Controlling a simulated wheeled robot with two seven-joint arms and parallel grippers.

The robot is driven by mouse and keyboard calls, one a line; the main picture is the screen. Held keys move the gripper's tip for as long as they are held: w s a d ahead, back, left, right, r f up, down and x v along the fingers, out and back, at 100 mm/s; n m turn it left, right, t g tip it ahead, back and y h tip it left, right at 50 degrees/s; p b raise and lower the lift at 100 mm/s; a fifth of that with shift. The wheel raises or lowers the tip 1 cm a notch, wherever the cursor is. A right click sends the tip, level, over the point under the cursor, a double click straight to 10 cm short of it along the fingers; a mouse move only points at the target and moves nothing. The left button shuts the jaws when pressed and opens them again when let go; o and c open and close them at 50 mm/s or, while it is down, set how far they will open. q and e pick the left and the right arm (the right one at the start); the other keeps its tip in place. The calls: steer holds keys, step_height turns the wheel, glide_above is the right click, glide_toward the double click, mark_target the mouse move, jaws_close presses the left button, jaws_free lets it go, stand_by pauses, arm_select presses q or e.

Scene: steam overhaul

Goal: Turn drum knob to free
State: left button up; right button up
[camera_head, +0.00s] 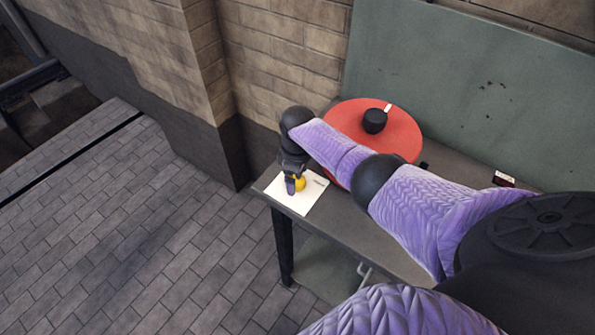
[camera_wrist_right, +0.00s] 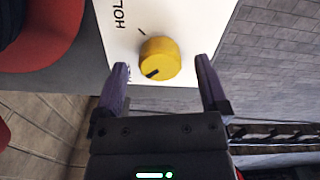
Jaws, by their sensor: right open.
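The drum knob is a yellow round knob (camera_wrist_right: 160,58) with a dark pointer line, on a white plate (camera_wrist_right: 190,22) printed with dark letters, partly cut off, that begin "HOL". In the wrist view the pointer line aims down and left. In the head view the yellow knob (camera_head: 299,184) sits on the white plate (camera_head: 304,203) at the left end of the table. My right gripper (camera_head: 293,186) is over the plate at the knob, partly hiding it. In the wrist view the open fingers (camera_wrist_right: 164,88) stand apart, one on each side below the knob, with gaps. My left gripper is not seen.
A red disc (camera_head: 408,134) with a black knob (camera_head: 375,121) stands on the grey table (camera_head: 400,237) behind my right arm. A green board (camera_head: 470,85) and a brick wall (camera_head: 290,50) close off the back. A small dark red item (camera_head: 503,179) lies at right. Paved floor is open at left.

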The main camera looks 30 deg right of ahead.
step_height(320, 180, up, 8)
steer(key=p, duration=0.3)
steer(key=shift+r, duration=0.45)
